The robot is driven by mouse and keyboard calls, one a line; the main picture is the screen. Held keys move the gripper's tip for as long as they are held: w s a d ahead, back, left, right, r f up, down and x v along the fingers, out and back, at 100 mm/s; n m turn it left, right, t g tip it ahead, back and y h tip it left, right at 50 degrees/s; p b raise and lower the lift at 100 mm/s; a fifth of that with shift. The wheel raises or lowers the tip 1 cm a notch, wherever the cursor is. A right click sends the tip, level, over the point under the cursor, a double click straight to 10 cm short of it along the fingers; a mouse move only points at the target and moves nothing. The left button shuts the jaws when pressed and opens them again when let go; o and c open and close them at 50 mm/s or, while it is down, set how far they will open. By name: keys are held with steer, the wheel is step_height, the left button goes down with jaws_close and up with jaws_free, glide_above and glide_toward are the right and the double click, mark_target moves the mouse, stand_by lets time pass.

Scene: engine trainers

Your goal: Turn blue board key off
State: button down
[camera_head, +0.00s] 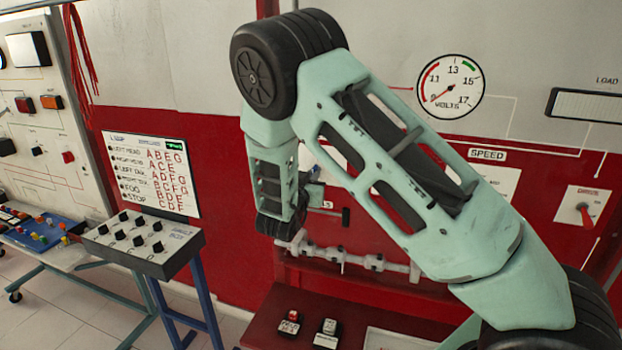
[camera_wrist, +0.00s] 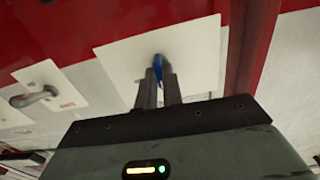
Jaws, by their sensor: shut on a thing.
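The blue key (camera_wrist: 161,72) sticks out from a white plate (camera_wrist: 195,50) in the wrist view. My gripper (camera_wrist: 157,80) reaches up to the plate, and its two fingers are shut on the key, one on each side. The fingers hide part of the key, so its exact turn angle is hard to tell.
A second white plate with a grey lever (camera_wrist: 35,97) lies left of the key's plate in the wrist view. In the head view, a red switch (camera_head: 584,212), a volts gauge (camera_head: 450,88) and a control box (camera_head: 142,245) surround my arm. Two small boxed switches sit on the red ledge (camera_head: 375,318).

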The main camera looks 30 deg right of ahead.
stand_by(0.4)
steer(key=c, duration=1.5)
jaws_free()
steer(key=shift+c, duration=0.2)
steer(key=b+v, duration=0.6)
steer(key=v, duration=1.1)
steer(key=shift+s+a, duration=0.2)
steer(key=shift+f, duration=0.1)
